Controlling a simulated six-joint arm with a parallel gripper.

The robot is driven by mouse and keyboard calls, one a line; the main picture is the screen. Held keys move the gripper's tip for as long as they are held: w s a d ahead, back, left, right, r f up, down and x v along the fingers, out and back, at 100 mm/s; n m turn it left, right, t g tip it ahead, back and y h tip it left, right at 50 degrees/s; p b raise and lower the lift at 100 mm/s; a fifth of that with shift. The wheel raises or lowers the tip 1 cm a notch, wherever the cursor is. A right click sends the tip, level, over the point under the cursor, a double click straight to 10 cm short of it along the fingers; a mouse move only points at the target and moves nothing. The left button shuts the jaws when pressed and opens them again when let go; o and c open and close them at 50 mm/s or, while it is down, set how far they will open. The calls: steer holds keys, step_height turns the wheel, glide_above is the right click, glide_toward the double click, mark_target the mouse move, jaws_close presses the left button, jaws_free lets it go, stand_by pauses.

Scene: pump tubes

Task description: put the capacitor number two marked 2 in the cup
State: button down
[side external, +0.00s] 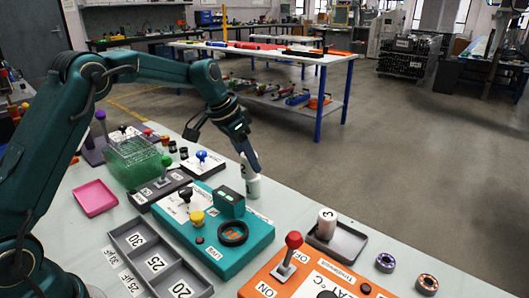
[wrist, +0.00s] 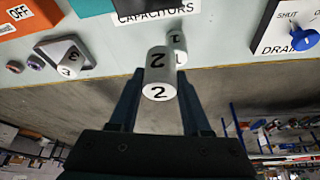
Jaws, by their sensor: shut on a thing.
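My gripper (wrist: 160,105) is shut on the white cylinder marked 2 (wrist: 158,70), capacitor number two, with a finger on each side of it. In the side external view, capacitor 2 (side external: 246,162) is at my gripper's tip (side external: 250,158), near the table's far edge. A white capacitor marked 1 (wrist: 178,45) stands just behind it in the wrist view; in the side view it (side external: 253,188) shows just below capacitor 2. I cannot tell whether they touch. A capacitor marked 3 (side external: 326,223) stands in a dark grey tray (side external: 348,242). I cannot clearly make out a cup.
A teal box (side external: 255,240) with a black round ring (side external: 232,233) stands mid-table. An orange panel (side external: 262,285) with a red-knobbed lever (side external: 292,241) is in front. A grey divided tray (side external: 125,237), pink tray (side external: 95,197) and green mesh box (side external: 135,160) are at left.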

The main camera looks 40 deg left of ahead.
steer(key=shift+m, duration=0.5)
steer(key=s+a, duration=0.1)
steer(key=s, duration=0.1)
steer(key=s+a+r, duration=0.1)
steer(key=s, duration=0.1)
steer(key=s+a+r, duration=0.1)
steer(key=s, duration=0.1)
steer(key=s+r+n, duration=0.1)
steer(key=s+r, duration=0.3)
steer(key=s, duration=0.7)
steer(key=w+d+f, duration=0.1)
steer(key=d+f, duration=0.1)
steer(key=d, duration=0.1)
steer(key=w+d+f, duration=0.2)
steer(key=d, duration=0.1)
steer(key=w+d+f, duration=0.1)
steer(key=d+f, duration=0.1)
steer(key=d, duration=0.2)
steer(key=shift+w+f, duration=0.35)
steer(key=shift+f, duration=2.05)
steer(key=shift+f, duration=0.1)
